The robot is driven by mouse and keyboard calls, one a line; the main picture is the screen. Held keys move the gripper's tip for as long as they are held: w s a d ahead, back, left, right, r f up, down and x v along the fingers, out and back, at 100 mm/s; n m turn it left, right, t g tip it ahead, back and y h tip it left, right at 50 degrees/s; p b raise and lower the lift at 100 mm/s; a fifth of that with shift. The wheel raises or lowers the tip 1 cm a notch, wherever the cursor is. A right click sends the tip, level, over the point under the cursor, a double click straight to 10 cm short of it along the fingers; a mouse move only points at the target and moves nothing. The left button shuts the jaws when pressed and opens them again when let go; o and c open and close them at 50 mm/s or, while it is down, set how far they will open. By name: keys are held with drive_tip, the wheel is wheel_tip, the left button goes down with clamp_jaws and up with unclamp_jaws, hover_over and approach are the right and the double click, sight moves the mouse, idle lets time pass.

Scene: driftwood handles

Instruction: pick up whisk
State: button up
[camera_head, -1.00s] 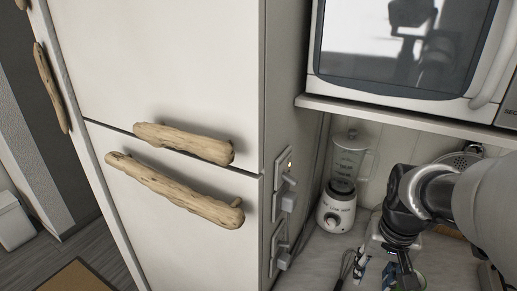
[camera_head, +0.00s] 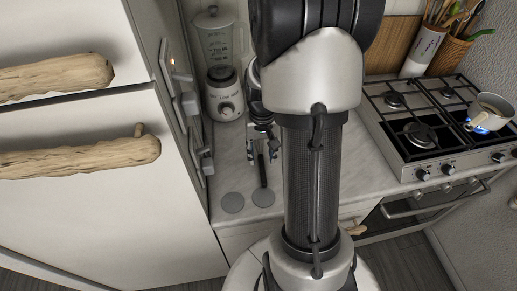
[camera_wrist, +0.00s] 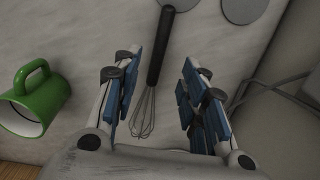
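The whisk (camera_wrist: 145,112) lies on the pale counter in the wrist view, its wire end near my gripper and its black handle running up the picture. Its dark handle also shows in the head view (camera_head: 262,172). My gripper (camera_wrist: 165,74), with blue finger pads, is open above the counter. The whisk appears between its fingers, closer to the left one, with no visible grip on it. In the head view my gripper (camera_head: 262,154) points down over the whisk, and the wire end is hidden there.
A green mug (camera_wrist: 36,100) lies left of my gripper. Two grey discs (camera_head: 233,202) are flat near the counter's front edge. A blender (camera_head: 221,72) stands behind. A gas stove (camera_head: 420,125) with a cup (camera_head: 489,112) over a blue flame is right. The fridge (camera_head: 90,210) stands left.

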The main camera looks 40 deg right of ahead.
sight(262, 169)
drive_tip(key=shift+f, duration=0.8)
drive_tip(key=f+b, duration=0.1)
drive_tip(key=f, duration=0.1)
drive_tip(key=s+f+b, duration=0.1)
drive_tip(key=f, duration=0.1)
drive_tip(key=shift+a+f, duration=0.2)
drive_tip(key=shift+f, duration=0.15)
drive_tip(key=shift+w+f, duration=0.1)
drive_tip(key=shift+f, duration=0.2)
drive_tip(key=shift+r, duration=0.1)
drive_tip(key=shift+c, duration=0.4)
clamp_jaws()
